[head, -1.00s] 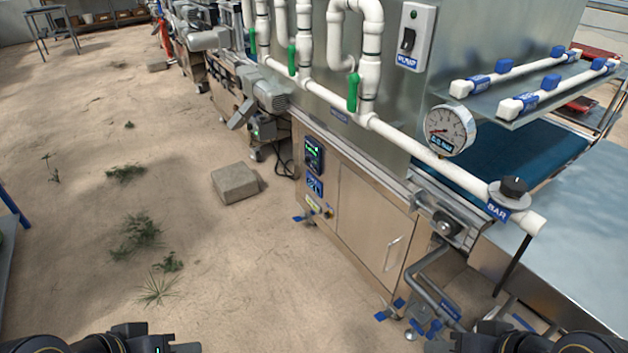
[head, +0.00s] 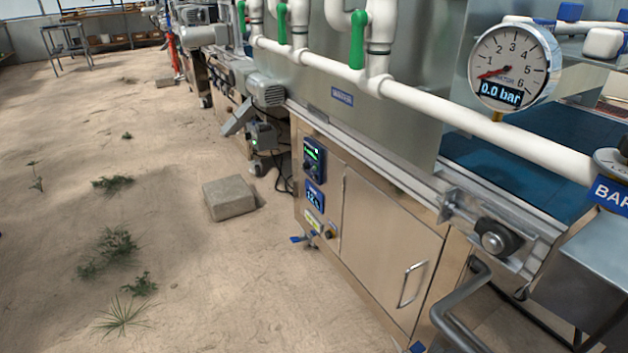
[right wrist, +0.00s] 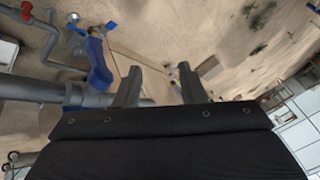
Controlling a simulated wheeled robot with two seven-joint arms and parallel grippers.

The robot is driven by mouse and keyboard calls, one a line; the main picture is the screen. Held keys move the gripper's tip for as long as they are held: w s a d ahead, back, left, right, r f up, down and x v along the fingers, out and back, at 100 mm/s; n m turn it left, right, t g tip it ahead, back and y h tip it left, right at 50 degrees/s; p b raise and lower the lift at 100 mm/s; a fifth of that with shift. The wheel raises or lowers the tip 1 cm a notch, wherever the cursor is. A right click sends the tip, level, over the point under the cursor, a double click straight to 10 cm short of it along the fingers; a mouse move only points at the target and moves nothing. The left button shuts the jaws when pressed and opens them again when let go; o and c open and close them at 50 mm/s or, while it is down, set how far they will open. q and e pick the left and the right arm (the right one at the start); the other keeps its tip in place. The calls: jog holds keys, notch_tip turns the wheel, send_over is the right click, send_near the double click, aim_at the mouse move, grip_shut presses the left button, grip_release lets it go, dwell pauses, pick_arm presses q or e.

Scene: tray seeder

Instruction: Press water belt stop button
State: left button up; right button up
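The metal machine cabinet (head: 386,240) stands at the middle right of the head view. Its left face carries a dark control panel (head: 314,158) with a green-lit display, a blue display (head: 315,194) below it and a yellow label (head: 313,219). A small round control (head: 331,231) sits beside the label; it is too small to tell whether this is the stop button. My right gripper (right wrist: 158,72) shows in the right wrist view with its two fingers apart and nothing between them. It is clear of the cabinet face. My left gripper is in neither current view.
A white pipe (head: 440,108) with a gauge (head: 514,68) reading 0.0 bar runs along the machine. A grey block (head: 229,198) lies on the sandy floor left of the cabinet. A bent metal pipe (head: 462,310) sticks out at the front right. The floor at left is open.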

grip_shut()
dwell(1.8)
